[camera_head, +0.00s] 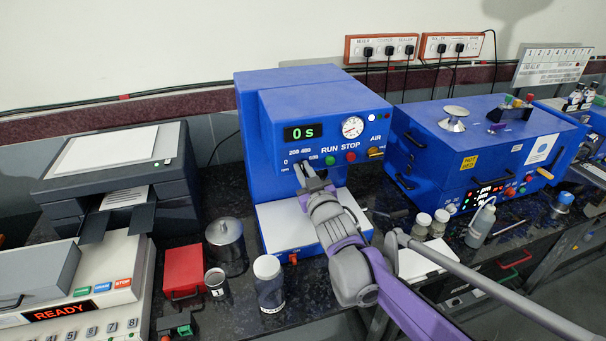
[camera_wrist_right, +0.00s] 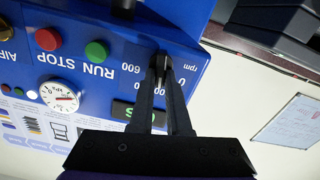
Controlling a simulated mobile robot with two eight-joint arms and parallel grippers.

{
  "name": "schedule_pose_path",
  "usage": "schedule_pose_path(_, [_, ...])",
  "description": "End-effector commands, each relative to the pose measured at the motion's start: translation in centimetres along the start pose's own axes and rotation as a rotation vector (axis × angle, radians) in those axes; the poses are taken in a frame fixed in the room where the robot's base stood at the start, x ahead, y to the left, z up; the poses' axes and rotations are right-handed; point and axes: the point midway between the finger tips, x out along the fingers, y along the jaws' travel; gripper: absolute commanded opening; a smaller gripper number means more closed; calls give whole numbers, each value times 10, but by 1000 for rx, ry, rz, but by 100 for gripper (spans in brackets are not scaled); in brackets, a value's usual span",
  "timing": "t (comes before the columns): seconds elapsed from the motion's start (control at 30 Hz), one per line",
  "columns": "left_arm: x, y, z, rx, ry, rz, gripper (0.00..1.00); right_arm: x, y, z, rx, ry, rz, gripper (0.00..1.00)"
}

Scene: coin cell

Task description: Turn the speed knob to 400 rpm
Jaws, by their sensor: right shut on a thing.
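The blue mixer (camera_head: 300,90) stands in the middle of the bench, its display (camera_head: 304,132) reading "0 s". The speed knob (camera_wrist_right: 161,62) is a small dark part on its front panel, seen upside down in the right wrist view among the marks 0, 200, 400, 600 and "rpm". My right gripper (camera_head: 301,170) reaches up to the panel and is shut on the knob; its fingertips (camera_wrist_right: 161,70) cover most of it. The knob's pointer is hidden, so I cannot tell its setting. My left gripper is not in view.
The green RUN (camera_head: 330,161) and red STOP (camera_head: 351,157) buttons sit close right of the knob. A white-lidded jar (camera_head: 269,285), metal pot (camera_head: 225,245) and red box (camera_head: 184,270) stand left. A blue hot-bed machine (camera_head: 470,150) stands right.

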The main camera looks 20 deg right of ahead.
Motion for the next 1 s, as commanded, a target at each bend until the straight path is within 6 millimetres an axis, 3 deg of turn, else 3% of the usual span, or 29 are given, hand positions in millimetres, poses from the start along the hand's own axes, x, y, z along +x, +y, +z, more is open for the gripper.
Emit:
schedule_pose_path(0.5, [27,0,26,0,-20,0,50,0,4,3,415,0,0,0])
schedule_pose_path(1.0, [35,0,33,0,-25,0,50,0,6,2,593,0,0,0])
